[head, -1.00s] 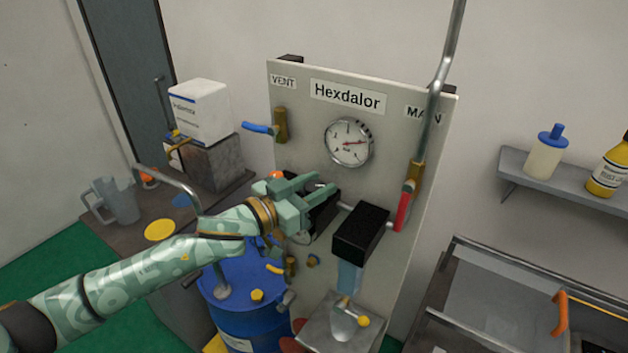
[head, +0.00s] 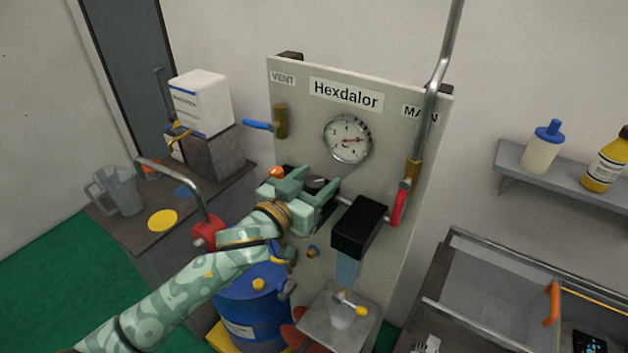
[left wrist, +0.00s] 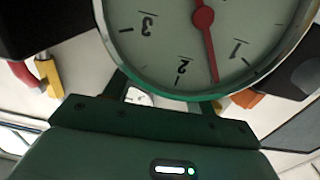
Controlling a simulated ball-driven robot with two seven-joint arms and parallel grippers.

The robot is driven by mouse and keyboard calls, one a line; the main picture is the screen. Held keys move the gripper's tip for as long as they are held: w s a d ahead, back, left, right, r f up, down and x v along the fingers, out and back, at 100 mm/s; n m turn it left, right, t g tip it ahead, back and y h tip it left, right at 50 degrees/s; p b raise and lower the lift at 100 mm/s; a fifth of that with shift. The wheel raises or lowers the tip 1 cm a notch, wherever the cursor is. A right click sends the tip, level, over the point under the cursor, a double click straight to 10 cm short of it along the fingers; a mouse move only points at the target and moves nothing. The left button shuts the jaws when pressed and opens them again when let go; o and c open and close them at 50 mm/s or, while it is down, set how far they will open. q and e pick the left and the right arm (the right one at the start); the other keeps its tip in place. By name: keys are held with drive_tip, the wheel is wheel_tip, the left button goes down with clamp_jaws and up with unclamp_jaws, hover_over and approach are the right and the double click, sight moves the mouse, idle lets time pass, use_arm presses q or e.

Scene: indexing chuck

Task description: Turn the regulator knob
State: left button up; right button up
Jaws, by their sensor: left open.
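In the left wrist view a dial (left wrist: 200,45) with a red needle fills the top, upside down, the needle between 1 and 2. It hides what lies between the fingertips there. My right gripper is not seen.
A black box (head: 359,228) sits right of my gripper, beside a red-handled valve (head: 399,207). A blue-handled valve (head: 259,125) is at upper left. A blue drum (head: 252,300) stands below, and a curved pipe (head: 175,178) rises beside my arm.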

use_arm(q)
drive_tip(key=shift+a, duration=0.1)
drive_tip(key=b+v, duration=0.2)
drive_tip(key=v, duration=1.4)
drive_tip(key=shift+s, duration=0.1)
